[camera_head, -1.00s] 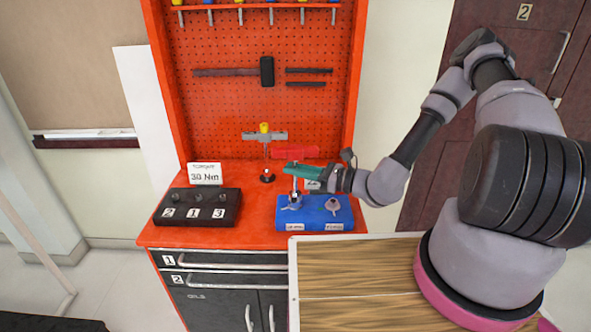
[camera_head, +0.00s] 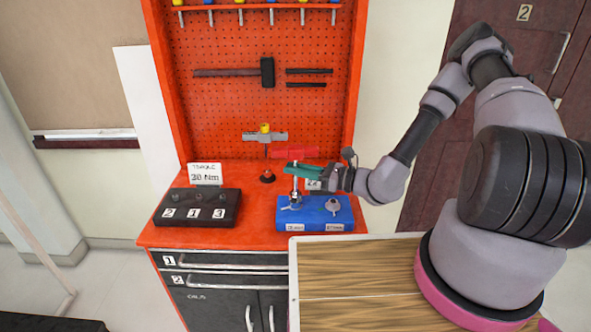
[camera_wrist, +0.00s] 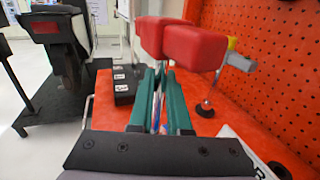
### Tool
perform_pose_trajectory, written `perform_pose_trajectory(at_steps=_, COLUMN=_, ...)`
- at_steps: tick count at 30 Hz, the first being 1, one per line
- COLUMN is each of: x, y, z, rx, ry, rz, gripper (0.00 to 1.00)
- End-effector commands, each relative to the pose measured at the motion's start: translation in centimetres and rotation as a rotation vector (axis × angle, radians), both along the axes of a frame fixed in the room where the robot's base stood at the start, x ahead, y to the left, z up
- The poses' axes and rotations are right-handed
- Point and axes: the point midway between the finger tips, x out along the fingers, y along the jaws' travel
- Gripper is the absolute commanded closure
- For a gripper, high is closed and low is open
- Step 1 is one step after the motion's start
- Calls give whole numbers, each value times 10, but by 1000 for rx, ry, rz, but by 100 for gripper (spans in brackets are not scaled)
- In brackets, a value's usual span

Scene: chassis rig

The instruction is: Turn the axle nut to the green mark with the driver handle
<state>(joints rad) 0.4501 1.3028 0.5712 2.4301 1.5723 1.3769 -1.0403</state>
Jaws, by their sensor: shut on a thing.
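The blue block (camera_head: 315,222) stands on the red bench with two metal fittings on top. A thin upright silver shaft (camera_head: 296,186), which looks like the driver, stands over the left fitting (camera_head: 295,203). My gripper (camera_head: 294,168) is shut at the shaft's top, its teal fingers pointing left. In the wrist view the teal fingers (camera_wrist: 163,95) run close together, with red blocks (camera_wrist: 178,40) at their far end. I cannot tell whether those blocks belong to the fingers or to the handle. The handle is mostly hidden, and I cannot make out the green mark.
A second fitting (camera_head: 332,208) stands on the block's right side. A black numbered block (camera_head: 180,215) and a torque sign (camera_head: 205,174) stand to the left. Behind are a yellow-topped tool with a grey crossbar (camera_head: 265,137), a red piece (camera_head: 295,153) and the pegboard (camera_head: 220,105).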

Motion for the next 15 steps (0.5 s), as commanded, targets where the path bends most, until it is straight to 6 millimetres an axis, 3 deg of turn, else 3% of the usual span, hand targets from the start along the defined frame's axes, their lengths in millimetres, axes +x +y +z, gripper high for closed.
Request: perform_pose_trajectory(at_steps=15, x=0, y=0, z=23, rx=1, ry=-3, rz=2, gripper=100)
